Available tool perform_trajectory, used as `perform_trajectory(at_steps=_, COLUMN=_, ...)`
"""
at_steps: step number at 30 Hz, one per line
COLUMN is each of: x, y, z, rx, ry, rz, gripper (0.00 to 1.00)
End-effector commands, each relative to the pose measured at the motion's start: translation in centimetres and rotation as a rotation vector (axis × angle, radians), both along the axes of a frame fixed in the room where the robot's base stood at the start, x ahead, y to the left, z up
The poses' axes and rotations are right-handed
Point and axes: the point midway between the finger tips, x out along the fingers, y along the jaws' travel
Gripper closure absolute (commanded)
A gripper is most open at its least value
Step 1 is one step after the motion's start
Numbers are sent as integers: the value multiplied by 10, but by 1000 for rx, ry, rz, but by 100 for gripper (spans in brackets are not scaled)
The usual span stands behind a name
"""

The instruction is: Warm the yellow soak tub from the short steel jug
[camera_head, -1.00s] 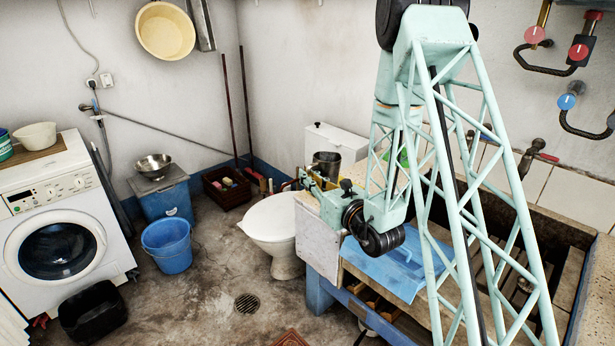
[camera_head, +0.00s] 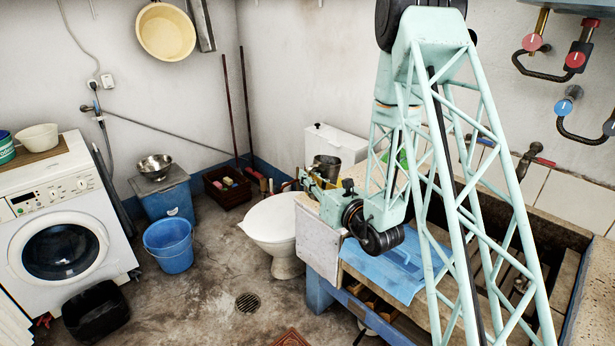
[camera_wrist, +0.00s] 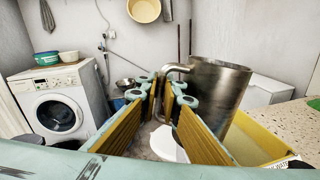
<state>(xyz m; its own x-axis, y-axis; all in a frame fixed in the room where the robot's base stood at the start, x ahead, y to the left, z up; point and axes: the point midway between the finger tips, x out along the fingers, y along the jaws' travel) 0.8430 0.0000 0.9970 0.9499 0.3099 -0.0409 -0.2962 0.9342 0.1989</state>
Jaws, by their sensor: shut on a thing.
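The short steel jug (camera_wrist: 218,92) fills the right middle of the wrist view, with its curved handle between my fingertips. My gripper (camera_wrist: 164,88) is shut on that handle. In the head view the jug (camera_head: 327,167) shows just beyond my gripper (camera_head: 316,184), in front of the white cistern. It looks about upright, perhaps slightly tilted; its inside is hidden. The yellow soak tub (camera_wrist: 262,150) lies at the lower right of the wrist view, behind my right finger and below the jug, with a white label on its rim. My arm hides most of it in the head view.
The speckled counter (camera_wrist: 293,118) lies right of the tub. A blue mat (camera_head: 390,268) lies on the counter's near part. A white toilet (camera_head: 270,218) stands left of the counter. A stone trough (camera_head: 555,232) is at the right. Floor is open near the drain (camera_head: 247,302).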

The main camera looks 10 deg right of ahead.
Motion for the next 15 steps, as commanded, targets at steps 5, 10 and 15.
perform_trajectory(at_steps=5, x=0, y=0, z=5, rx=16, ry=7, rz=0, gripper=100)
perform_trajectory(at_steps=10, x=0, y=0, z=7, rx=33, ry=16, rz=1, gripper=100)
perform_trajectory(at_steps=15, x=0, y=0, z=8, rx=46, ry=23, rz=0, gripper=100)
